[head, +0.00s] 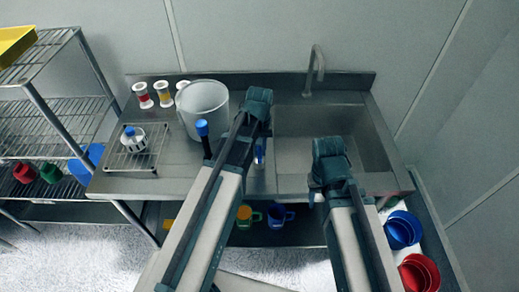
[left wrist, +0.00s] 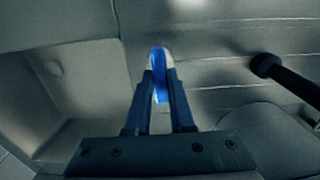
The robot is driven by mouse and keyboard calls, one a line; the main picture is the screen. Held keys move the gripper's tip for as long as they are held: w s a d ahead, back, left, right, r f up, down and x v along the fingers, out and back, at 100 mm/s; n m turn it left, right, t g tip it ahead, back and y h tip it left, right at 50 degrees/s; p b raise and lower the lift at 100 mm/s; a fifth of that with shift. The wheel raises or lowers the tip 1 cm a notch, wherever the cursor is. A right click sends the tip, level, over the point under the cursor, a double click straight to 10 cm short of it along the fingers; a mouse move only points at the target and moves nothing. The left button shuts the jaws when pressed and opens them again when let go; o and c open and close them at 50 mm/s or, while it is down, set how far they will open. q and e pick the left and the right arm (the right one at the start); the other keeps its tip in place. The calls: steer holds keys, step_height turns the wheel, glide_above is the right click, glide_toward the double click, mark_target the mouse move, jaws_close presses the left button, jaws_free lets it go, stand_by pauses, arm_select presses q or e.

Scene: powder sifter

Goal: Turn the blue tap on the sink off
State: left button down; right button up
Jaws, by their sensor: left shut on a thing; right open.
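The blue tap (head: 260,147) is at the front of the metal counter, left of the sink basin (head: 335,155), and is partly hidden by my left arm. In the left wrist view the blue tap (left wrist: 159,75) is between the two dark fingertips. My left gripper (left wrist: 158,82) is shut on it. In the head view my left gripper (head: 258,160) is mostly hidden behind its own arm. My right gripper (head: 316,195) is open and empty, over the front of the basin; its fingers are mostly hidden by the wrist. The tap's exact angle is unclear.
A curved spout (head: 316,68) rises behind the basin. Left of my left arm are a large grey pot (head: 202,108), a black handle with a blue top (head: 203,130) and a small wire rack (head: 136,160). Blue (head: 402,230) and red (head: 418,272) buckets are at lower right.

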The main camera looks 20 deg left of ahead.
mark_target(260, 152)
arm_select(q)
steer(key=c, duration=0.8)
jaws_free()
step_height(260, 152, up, 14)
steer(key=p, duration=1.4)
steer(key=shift+f, duration=0.1)
steer(key=s+d+f+m+b, duration=0.2)
steer(key=s+d+f+b, duration=0.1)
steer(key=s, duration=0.1)
steer(key=s+d+f+m+b, duration=0.2)
steer(key=s+d+f+b, duration=0.2)
steer(key=s, duration=0.1)
steer(key=s+d+f+m+y+b, duration=0.1)
steer(key=s+d+f+m+b, duration=0.2)
steer(key=s+b, duration=0.1)
steer(key=shift+s+d+f, duration=0.25)
steer(key=shift+s+f, duration=0.05)
steer(key=shift+s, duration=0.3)
